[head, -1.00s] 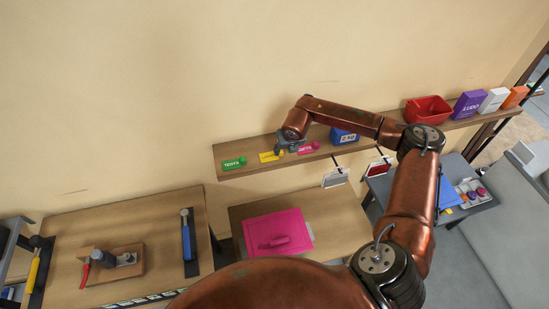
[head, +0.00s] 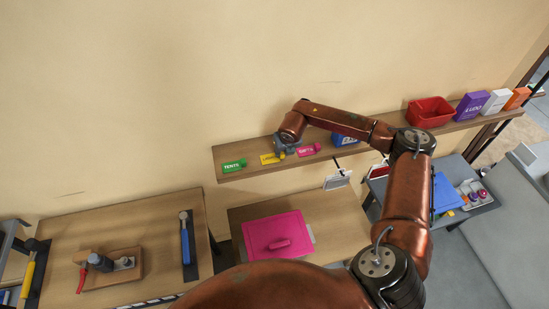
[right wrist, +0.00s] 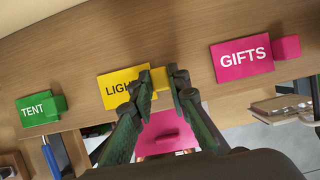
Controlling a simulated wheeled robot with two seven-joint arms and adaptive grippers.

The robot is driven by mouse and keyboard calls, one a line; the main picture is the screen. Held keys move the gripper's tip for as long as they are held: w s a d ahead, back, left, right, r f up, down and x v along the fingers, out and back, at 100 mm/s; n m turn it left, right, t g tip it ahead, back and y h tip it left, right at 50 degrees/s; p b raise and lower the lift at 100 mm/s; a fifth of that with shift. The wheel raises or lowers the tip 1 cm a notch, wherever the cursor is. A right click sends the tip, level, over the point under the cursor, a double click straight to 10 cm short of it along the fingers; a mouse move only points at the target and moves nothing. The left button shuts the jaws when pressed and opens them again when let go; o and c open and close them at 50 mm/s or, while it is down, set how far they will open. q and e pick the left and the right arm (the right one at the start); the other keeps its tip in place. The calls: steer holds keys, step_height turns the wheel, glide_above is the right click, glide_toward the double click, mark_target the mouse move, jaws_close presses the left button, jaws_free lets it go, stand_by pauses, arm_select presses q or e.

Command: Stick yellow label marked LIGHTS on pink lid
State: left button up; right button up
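The yellow label (head: 267,159) lies on the wall shelf (head: 225,176) between a green and a pink label. In the right wrist view the yellow label (right wrist: 115,92) reads "LIGH", its end hidden by a finger. My right gripper (right wrist: 160,78) has one finger on each side of the label's yellow tab and appears shut on it. In the head view the right gripper (head: 286,146) is low over the shelf at this label. The pink lid (head: 262,228), with a raised pink handle, is on the table below the shelf. My left gripper is out of view.
The green TENT label (head: 233,166) and pink GIFTS label (head: 308,150) flank the yellow one closely. A blue box (head: 344,138), red bin (head: 429,111) and several boxes stand farther right. A clipboard (head: 337,180) hangs below the shelf. A left table (head: 145,217) holds tools.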

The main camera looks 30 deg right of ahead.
steer(key=shift+s, duration=0.1)
steer(key=shift+c, duration=0.7)
steer(key=shift+w, duration=0.2)
jaws_close()
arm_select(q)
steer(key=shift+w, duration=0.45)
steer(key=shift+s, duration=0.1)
arm_select(e)
steer(key=shift+r+p, duration=0.3)
steer(key=shift+r, duration=0.4)
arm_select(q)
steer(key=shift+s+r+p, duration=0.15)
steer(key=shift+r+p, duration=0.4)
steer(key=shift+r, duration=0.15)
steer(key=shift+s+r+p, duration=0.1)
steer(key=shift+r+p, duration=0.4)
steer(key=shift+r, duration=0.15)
arm_select(e)
steer(key=shift+r, duration=3.3)
